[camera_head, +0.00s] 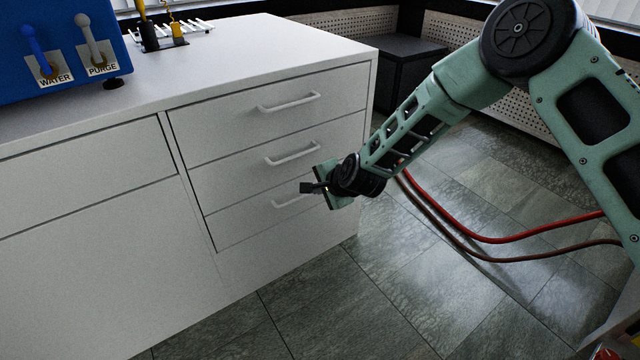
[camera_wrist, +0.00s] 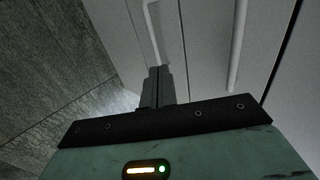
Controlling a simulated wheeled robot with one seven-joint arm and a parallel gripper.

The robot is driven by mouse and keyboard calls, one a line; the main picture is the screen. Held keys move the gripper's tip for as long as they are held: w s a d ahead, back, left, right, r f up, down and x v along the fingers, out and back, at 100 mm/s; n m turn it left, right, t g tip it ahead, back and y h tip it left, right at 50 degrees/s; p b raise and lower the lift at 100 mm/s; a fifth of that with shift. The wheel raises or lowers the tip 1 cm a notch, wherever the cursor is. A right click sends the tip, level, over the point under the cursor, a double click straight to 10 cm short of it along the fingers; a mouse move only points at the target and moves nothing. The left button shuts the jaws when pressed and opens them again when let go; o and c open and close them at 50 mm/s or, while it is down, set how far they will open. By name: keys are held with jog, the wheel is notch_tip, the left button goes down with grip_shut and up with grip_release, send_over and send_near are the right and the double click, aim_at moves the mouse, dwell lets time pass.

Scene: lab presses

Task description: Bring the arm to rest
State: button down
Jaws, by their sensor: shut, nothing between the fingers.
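My gripper (camera_head: 308,187) is at the end of my green arm, in front of the white cabinet's drawers. In the head view it lies just above and beside the lowest drawer handle (camera_head: 288,201). In the wrist view the fingers of my gripper (camera_wrist: 157,72) are together, with nothing between them. A drawer handle (camera_wrist: 152,30) shows just past the fingertips; whether they touch it I cannot tell. The arm reaches out, bent, from the right side of the head view.
The white cabinet (camera_head: 90,250) has several drawers, all shut, with a middle handle (camera_head: 292,153) and a top handle (camera_head: 289,102). A blue machine (camera_head: 60,30) with two levers stands on top.

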jog(key=s+r+n+g, duration=0.4)
jog(key=s+r+n, duration=0.5)
jog(key=s+r, duration=0.55)
jog(key=s+d+r+n+g+h, duration=0.25)
jog(key=s+d+n, duration=0.35)
jog(key=s, duration=0.7)
jog(key=s+d+r+n+g+h, duration=0.15)
jog(key=s+d+r+n, duration=0.25)
jog(key=s+d, duration=0.6)
notch_tip(320, 180, up, 30)
jog(key=s+a+p, duration=0.2)
jog(key=p, duration=2.8)
jog(key=shift+s+h, duration=0.3)
jog(key=shift+s, duration=0.05)
jog(key=shift+a, duration=0.1)
